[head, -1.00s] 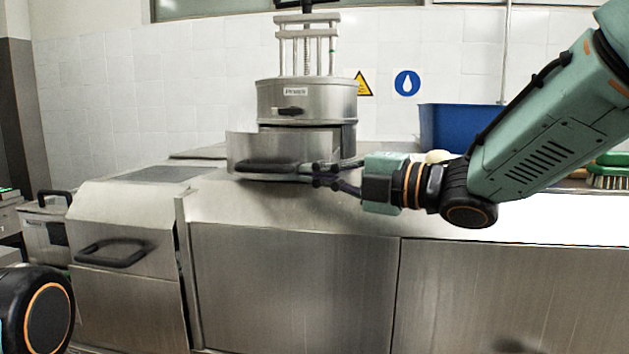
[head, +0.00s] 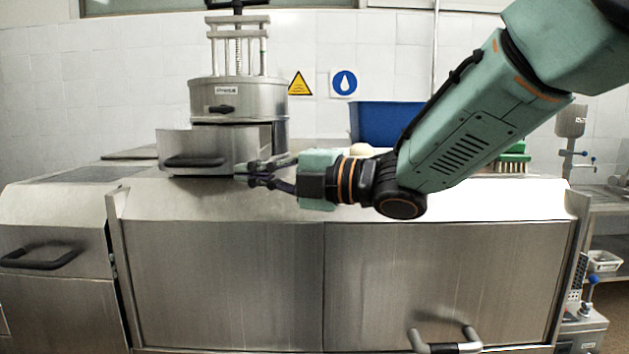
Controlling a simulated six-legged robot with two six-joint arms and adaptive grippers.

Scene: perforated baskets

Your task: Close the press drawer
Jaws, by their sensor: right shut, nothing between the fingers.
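The press (head: 238,97) is a round steel body with a screw frame on top, standing at the back of the steel counter. Its drawer (head: 228,144) is pulled out toward me, with a dark handle (head: 194,161) on its front. My right gripper (head: 243,174) is shut and empty, at the lower right corner of the drawer front, right of the handle. I cannot tell whether its fingertips touch the drawer. My left gripper is not in view.
A blue bin (head: 384,123) stands behind my right arm. A pale round object (head: 360,150) lies near my right wrist. A green brush (head: 513,157) is at the right. The steel counter (head: 180,209) is bare in front of the drawer.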

